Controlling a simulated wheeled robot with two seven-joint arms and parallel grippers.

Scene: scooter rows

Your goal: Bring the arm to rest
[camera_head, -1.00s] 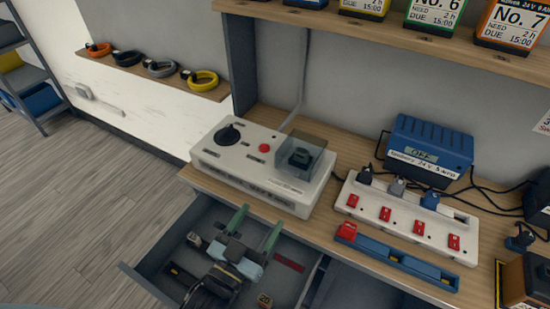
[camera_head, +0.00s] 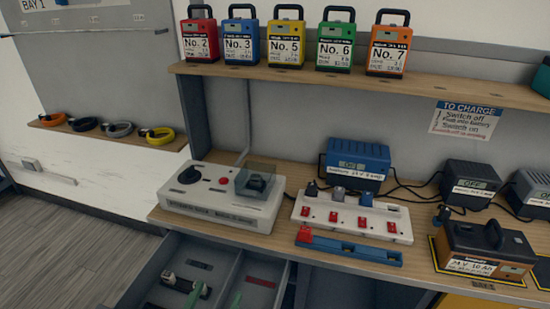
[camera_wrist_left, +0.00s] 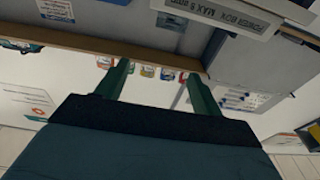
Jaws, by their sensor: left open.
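My left gripper (camera_head: 216,296) is at the bottom edge of the head view, over the open drawer (camera_head: 150,275) under the bench. Its two green fingers stand apart with nothing visible between them. In the left wrist view the open fingers (camera_wrist_left: 158,88) also show, with only distant background beyond them. The rest of my left arm is cut off in the head view. My right gripper is in neither view.
The bench holds a grey-white switch box (camera_head: 225,208), a power strip (camera_head: 352,217), a blue charger (camera_head: 355,162) and an orange-black battery (camera_head: 487,250). Several batteries stand on the shelf (camera_head: 300,80) above. Floor (camera_head: 60,255) is clear at left.

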